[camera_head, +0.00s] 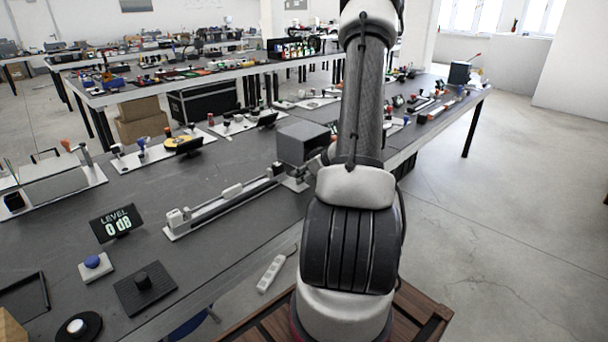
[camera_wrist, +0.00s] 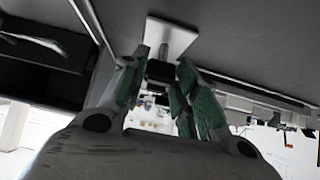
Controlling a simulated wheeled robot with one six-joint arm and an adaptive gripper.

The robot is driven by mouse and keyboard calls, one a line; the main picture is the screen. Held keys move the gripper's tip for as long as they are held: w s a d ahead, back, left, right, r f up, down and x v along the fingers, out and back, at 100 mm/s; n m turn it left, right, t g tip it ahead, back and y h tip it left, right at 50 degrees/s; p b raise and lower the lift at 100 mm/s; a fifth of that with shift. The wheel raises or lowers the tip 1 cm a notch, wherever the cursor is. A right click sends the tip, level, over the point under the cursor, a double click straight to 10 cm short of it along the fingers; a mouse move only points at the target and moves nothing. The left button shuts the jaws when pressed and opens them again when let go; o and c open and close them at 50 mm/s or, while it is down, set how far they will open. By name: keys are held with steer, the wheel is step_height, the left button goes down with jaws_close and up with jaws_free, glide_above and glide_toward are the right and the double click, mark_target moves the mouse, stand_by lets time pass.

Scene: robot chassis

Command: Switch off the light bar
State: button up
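My gripper (camera_wrist: 162,68) has green-padded fingers, spread apart on either side of the block. Whether either finger touches the block is unclear. In the head view, my arm hides most of the gripper, which is near a grey box (camera_head: 303,143) on the bench. A long, narrow pale device (camera_head: 225,205) lies on the bench left of my arm. I cannot tell for sure which item is the light bar, or whether it is lit.
A white power strip (camera_head: 272,273) lies on the floor. Other devices stand farther back. Floor at right is open.

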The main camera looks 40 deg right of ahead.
steer(key=o, duration=0.4)
steer(key=v, duration=1.2)
steer(key=shift+d, duration=0.1)
